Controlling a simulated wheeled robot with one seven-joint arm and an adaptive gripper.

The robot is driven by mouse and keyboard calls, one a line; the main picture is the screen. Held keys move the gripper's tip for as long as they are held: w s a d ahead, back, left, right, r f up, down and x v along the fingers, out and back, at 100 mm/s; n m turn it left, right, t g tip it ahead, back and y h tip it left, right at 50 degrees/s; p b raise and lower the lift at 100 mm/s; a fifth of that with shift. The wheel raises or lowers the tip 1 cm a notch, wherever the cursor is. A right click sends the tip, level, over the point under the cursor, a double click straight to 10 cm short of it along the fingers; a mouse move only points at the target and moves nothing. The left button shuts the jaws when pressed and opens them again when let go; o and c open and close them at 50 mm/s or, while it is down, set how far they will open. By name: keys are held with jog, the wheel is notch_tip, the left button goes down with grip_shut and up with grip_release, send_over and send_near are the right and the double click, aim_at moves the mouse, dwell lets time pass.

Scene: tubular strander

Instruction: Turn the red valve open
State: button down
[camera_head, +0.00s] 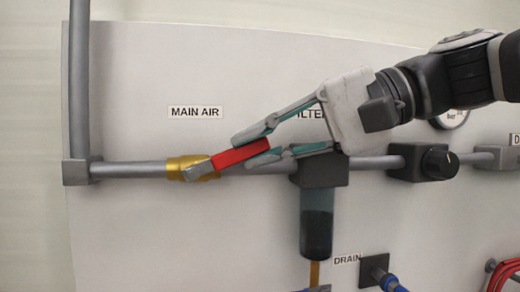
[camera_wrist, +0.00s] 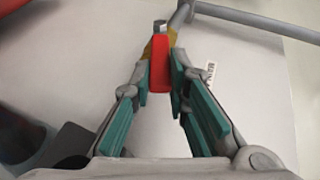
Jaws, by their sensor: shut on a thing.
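The red valve lever (camera_head: 240,154) sits on a brass valve body (camera_head: 178,168) in the grey pipe, below the "MAIN AIR" label. The lever points right and slightly up from its grey pivot, at a small angle to the pipe. My gripper (camera_head: 250,148) comes from the right and is shut on the lever, one finger above it and one below. In the wrist view the red lever (camera_wrist: 160,62) stands between the two teal finger pads (camera_wrist: 160,90). Its grey pivot end shows beyond the fingertips. The lever's right end is partly hidden by the fingers.
A filter bowl (camera_head: 316,225) hangs below the pipe, under my gripper. A regulator with a black knob (camera_head: 436,162) is to the right, near a gauge (camera_head: 450,119). The panel left of the bowl is clear.

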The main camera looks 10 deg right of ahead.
jog(key=c, duration=1.5)
grip_release()
jog(key=shift+c, duration=0.2)
jog(key=v, duration=1.2)
